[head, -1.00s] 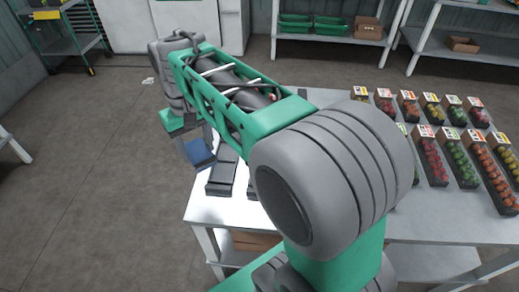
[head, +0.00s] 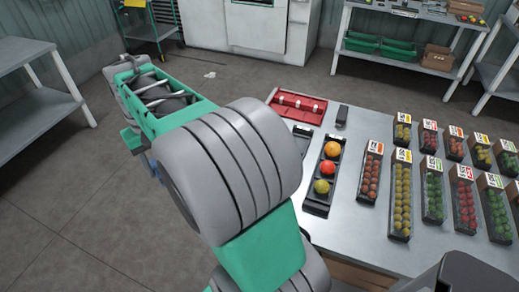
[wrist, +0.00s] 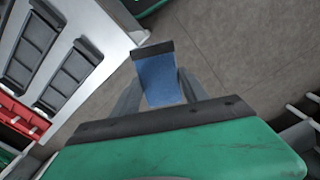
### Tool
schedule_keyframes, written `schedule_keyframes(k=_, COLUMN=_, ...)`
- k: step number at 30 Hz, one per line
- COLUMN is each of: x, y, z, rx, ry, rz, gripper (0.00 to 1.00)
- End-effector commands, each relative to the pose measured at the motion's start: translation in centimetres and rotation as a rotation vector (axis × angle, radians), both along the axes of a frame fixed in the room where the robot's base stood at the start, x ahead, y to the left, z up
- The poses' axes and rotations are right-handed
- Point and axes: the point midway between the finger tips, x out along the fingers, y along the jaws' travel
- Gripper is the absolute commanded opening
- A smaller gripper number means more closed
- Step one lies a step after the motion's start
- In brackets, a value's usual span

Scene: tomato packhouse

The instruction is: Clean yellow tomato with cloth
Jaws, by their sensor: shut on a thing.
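A black tray (head: 317,203) on the table holds three tomatoes in a row: an orange one (head: 332,149), a red one (head: 327,168) and a yellow-green one (head: 321,186) nearest me. In the wrist view my gripper (wrist: 160,88) is shut on a blue cloth (wrist: 156,78) with a dark strip along its far end. The cloth is over the floor, beyond the table's edge. In the head view my arm hides most of the gripper, left of the table and away from the tomatoes.
A red rack (head: 297,106) stands at the table's back left, and also shows in the wrist view (wrist: 14,114). Several labelled tomato packs, one a long pack (head: 399,212), fill the table's right. A grey shelf (head: 38,118) stands at the left. Open floor lies between it and the table.

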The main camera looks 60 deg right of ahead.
Motion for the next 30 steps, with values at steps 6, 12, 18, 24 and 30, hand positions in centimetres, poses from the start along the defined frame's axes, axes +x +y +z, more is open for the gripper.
schedule_keyframes(k=6, x=-5.2, y=-12.8, z=-1.4, rx=0.002, ry=0.003, rz=-0.317, gripper=0.20)
schedule_keyframes(k=12, x=-14.4, y=-22.8, z=-3.2, rx=0.002, ry=0.002, rz=-0.621, gripper=0.20)
schedule_keyframes(k=18, x=-25.7, y=-28.8, z=-4.8, rx=0.001, ry=0.002, rz=-0.899, gripper=0.20)
schedule_keyframes(k=24, x=-32.9, y=-30.6, z=-6.0, rx=0.001, ry=0.001, rz=-1.059, gripper=0.20)
schedule_keyframes(k=30, x=-34.2, y=-30.7, z=-6.9, rx=0.000, ry=0.000, rz=-1.087, gripper=0.20)
